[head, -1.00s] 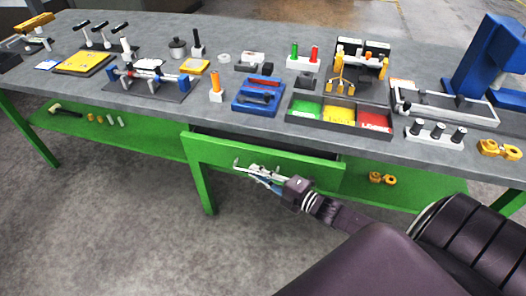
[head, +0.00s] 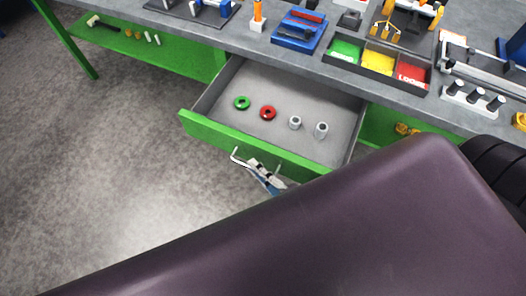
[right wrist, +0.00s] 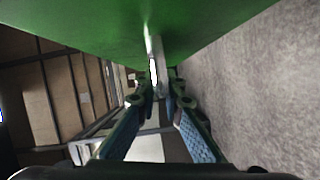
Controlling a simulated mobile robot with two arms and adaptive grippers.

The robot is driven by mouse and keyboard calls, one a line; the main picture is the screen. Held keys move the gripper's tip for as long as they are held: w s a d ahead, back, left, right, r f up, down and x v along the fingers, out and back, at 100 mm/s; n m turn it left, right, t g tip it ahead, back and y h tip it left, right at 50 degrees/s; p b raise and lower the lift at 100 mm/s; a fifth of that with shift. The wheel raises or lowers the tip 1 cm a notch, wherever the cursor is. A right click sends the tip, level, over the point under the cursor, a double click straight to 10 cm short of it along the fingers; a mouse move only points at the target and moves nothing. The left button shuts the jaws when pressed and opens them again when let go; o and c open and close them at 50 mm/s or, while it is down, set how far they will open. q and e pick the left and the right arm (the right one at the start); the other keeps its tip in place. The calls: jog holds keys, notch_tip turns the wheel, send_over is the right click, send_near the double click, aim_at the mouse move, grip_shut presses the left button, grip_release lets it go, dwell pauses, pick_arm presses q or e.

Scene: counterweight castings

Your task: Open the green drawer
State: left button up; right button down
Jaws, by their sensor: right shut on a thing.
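The green drawer (head: 222,134) is pulled well out from under the grey workbench in the head view. Its grey tray is exposed, with a green ring (head: 241,103), a red ring (head: 268,113) and two grey cylinders (head: 308,126) inside. Its metal handle (head: 236,157) is on the front panel. My right gripper (head: 264,174) is at the handle, shut on it, partly hidden by my arm. In the right wrist view the fingers (right wrist: 158,97) close around the handle (right wrist: 156,62) beneath the green panel (right wrist: 105,28). My left gripper is not in view.
The bench top (head: 225,39) above holds a blue tray (head: 299,30), a three-colour bin (head: 375,63) and a block with black pegs (head: 474,97). A green lower shelf (head: 160,55) holds a hammer and small parts. The floor (head: 110,170) left of the drawer is clear.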

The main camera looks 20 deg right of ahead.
jog(key=shift+s+a, duration=0.55)
jog(key=shift+a, duration=0.1)
jog(key=c, duration=2)
grip_release()
jog(key=shift+c, duration=0.2)
jog(key=shift+s+d, duration=0.1)
jog(key=f+v, duration=0.1)
jog(key=v, duration=1)
jog(key=shift+s+d+r, duration=0.2)
jog(key=shift+s+r, duration=0.2)
jog(key=shift+r, duration=0.1)
